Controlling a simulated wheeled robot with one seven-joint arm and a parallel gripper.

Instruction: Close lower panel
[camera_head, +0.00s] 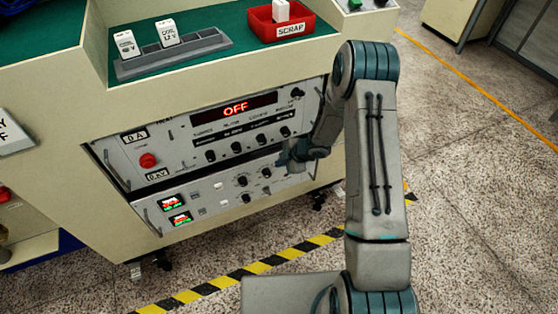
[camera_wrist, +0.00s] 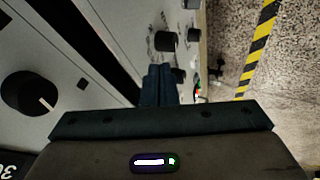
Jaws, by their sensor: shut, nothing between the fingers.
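The lower panel (camera_head: 207,216) is the pale front with two small lit displays, buttons and black knobs, low in the cabinet. A dark gap runs between it and the upper panel (camera_head: 190,150), so it appears to stand slightly out of line. My gripper (camera_head: 284,160) is at the right end of the panels, close to the lower panel's upper edge. In the wrist view, my shut fingers (camera_wrist: 159,72) are empty and point at the lower panel (camera_wrist: 138,22), beside its knobs and the dark gap. I cannot tell whether they touch it.
A grey rack (camera_head: 175,62) with white blocks and a red scrap bin (camera_head: 280,27) stand on the green top above. A red button (camera_head: 148,160) and a handle are on the left. Striped floor tape (camera_head: 240,275) crosses the open floor.

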